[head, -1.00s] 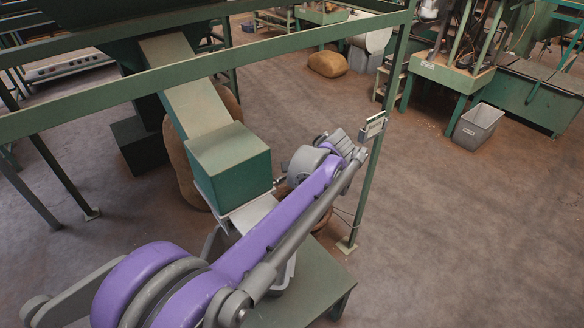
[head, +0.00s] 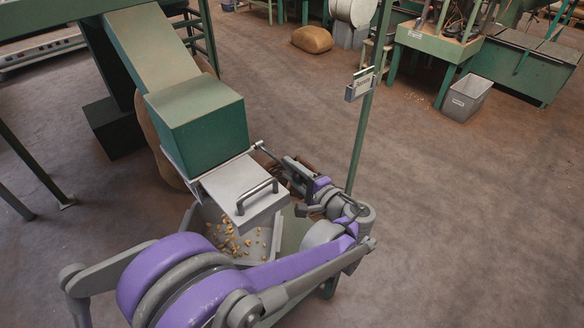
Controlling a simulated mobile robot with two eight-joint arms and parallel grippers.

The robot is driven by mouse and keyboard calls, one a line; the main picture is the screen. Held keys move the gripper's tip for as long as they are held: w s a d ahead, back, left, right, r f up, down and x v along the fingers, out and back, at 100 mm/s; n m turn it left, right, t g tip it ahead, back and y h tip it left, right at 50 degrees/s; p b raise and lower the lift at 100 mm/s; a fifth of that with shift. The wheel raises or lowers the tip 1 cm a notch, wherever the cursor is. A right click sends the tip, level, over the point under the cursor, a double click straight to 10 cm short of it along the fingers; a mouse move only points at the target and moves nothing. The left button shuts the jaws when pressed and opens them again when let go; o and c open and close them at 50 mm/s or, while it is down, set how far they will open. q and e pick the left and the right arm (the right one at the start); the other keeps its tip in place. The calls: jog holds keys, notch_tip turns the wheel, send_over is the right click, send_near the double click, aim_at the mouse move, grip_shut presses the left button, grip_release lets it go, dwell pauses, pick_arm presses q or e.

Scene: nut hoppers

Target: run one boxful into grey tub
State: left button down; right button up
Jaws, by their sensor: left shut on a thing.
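The green metering box (head: 200,125) hangs at the foot of the sloping chute. Below it a pale metal plate (head: 225,190) with a bar handle (head: 257,196) sticks out over the grey tub (head: 190,222). Several tan nuts (head: 232,240) show scattered at the tub's opening; I cannot tell which are falling and which lie inside. My left gripper (head: 287,163) is shut on a thin grey lever (head: 268,152) at the box's right side. The gripper partly hides the lever's end, and my arm covers the tub's front. My right gripper is not in view.
A labelled grey bin (head: 465,97) stands by a green machine at the back right. A brown sack (head: 312,39) lies at the back. The floor at right is clear.

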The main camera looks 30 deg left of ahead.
pick_arm(q)
jog(key=shift+f, duration=0.7)
jog(key=shift+b, duration=0.3)
jog(key=shift+c, duration=2.3)
grip_release()
jog(key=shift+a, duration=0.1)
jog(key=p+v, duration=0.1)
jog(key=v, duration=0.9)
jog(key=shift+d, duration=0.4)
jog(key=shift+s, duration=0.1)
